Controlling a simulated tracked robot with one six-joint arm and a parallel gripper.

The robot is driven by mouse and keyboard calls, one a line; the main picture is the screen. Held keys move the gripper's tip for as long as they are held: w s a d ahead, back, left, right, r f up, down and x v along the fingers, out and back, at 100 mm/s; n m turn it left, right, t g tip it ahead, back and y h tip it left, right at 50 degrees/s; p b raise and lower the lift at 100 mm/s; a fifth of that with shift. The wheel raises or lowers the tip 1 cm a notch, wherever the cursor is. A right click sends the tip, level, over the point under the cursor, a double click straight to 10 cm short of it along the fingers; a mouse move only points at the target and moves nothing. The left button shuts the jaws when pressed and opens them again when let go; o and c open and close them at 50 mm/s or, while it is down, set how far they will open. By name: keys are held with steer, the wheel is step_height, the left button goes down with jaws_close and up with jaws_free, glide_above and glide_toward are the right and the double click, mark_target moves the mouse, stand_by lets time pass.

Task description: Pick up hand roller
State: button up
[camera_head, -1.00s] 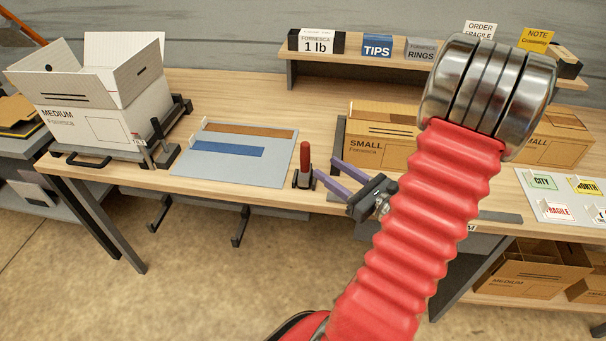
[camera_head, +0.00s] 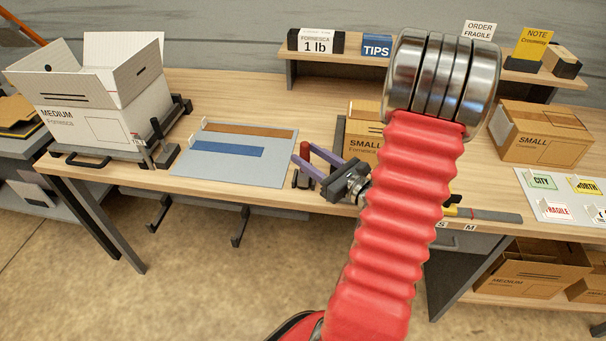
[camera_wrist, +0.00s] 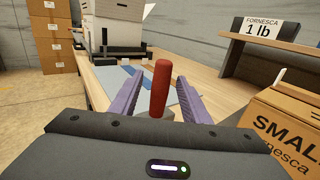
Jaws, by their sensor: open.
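The hand roller (camera_head: 306,165) has a red upright handle on a dark base and stands near the front edge of the workbench. In the wrist view its red handle (camera_wrist: 161,88) rises between my two purple fingers; its base is mostly hidden by my gripper body. My gripper (camera_head: 306,165) is open, with its fingers pointing left along the bench and the handle between or just behind their tips. The wrist view shows a gap on both sides of the handle, so I see no grip on it.
A grey mat (camera_head: 225,174) with brown and blue strips lies left of the roller. An open medium box (camera_head: 75,115) stands at the left. Small boxes (camera_head: 540,140) stand at the right, one close to my gripper. A raised shelf (camera_head: 350,62) with label blocks runs along the back.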

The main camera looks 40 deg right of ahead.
steer(key=shift+w, duration=0.4)
steer(key=shift+w, duration=0.1)
steer(key=shift+w, duration=2.5)
jaws_close()
